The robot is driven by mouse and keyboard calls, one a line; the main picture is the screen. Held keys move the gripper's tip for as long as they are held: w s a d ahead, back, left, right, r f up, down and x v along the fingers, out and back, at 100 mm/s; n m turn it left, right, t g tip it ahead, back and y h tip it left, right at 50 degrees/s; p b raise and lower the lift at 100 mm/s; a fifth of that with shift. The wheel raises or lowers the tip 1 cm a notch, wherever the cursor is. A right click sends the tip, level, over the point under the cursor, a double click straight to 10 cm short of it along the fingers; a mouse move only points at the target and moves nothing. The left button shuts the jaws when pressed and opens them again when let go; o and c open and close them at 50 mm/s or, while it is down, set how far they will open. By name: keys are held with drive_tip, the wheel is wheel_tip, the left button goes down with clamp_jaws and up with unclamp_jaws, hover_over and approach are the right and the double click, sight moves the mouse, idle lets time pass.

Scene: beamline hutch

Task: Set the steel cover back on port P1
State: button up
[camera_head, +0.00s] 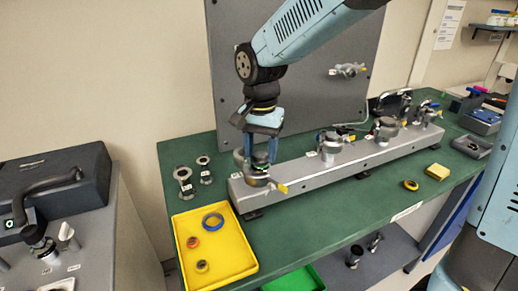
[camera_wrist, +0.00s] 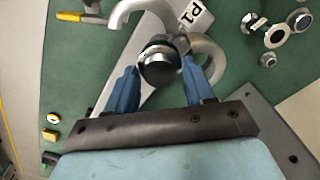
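My gripper (camera_head: 257,153) points down over port P1 (camera_head: 256,181), at the left end of the grey manifold. In the wrist view its blue fingers (camera_wrist: 160,72) stand on both sides of the round steel cover (camera_wrist: 160,66) and appear to touch it, so it looks held by its knob. A P1 label (camera_wrist: 192,14) shows behind it. The curved clamp halves (camera_wrist: 209,58) are spread open around the port, with a yellow handle (camera_head: 281,188) at the front. The fingers partly hide the cover in the head view; I cannot tell whether it touches the port.
A yellow tray (camera_head: 228,262) with a blue ring (camera_head: 212,221) and smaller rings stands in front, left. Small steel fittings (camera_head: 184,180) lie left of the manifold (camera_head: 350,165). Other clamped ports (camera_head: 330,143) stand along it to the right. A grey panel (camera_head: 225,75) rises behind.

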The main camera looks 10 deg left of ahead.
drive_tip(key=o, duration=0.5)
drive_tip(key=shift+r, duration=0.1)
